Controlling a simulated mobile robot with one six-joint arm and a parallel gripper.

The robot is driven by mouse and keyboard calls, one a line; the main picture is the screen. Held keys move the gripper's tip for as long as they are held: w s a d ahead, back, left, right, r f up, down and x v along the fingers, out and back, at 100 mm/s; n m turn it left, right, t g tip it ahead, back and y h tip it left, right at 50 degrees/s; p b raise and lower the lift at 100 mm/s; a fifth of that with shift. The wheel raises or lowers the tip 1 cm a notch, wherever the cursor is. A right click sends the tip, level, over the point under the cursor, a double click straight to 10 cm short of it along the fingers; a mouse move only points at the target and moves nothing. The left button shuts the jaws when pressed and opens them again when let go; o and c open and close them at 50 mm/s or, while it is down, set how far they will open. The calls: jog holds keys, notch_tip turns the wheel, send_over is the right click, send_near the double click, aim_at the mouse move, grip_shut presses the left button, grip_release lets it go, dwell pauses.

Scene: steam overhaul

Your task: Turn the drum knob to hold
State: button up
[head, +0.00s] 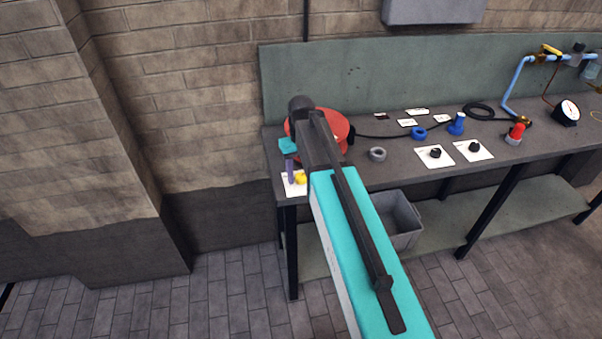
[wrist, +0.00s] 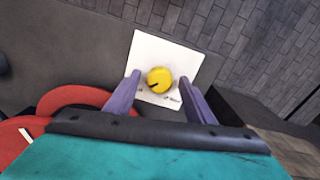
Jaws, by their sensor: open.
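The yellow drum knob (wrist: 159,79) sits on a white plate (wrist: 184,58) on the bench top, with a dark pointer mark on its face. The plate's lettering is too small to read. In the head view the yellow knob (head: 300,179) shows at the bench's left front corner, partly behind my gripper. My gripper (wrist: 160,88) has its two purple fingers apart, one on each side of the knob in the wrist view, with visible gaps. I cannot tell how far above the knob the fingertips are. In the head view my gripper (head: 291,172) points down beside the knob.
A red drum (head: 335,126) stands just behind my gripper and also shows in the wrist view (wrist: 75,98). Black knobs on white plates (head: 435,163), a grey ring (head: 377,154) and blue parts (head: 456,125) lie to the right. A grey bin (head: 402,219) is below.

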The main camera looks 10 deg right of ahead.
aim_at(301, 176)
jog(key=shift+r, duration=0.15)
notch_tip(301, 176, up, 14)
jog(key=p, duration=0.8)
jog(key=shift+f, duration=0.2)
jog(key=shift+f, duration=0.1)
dwell(0.5)
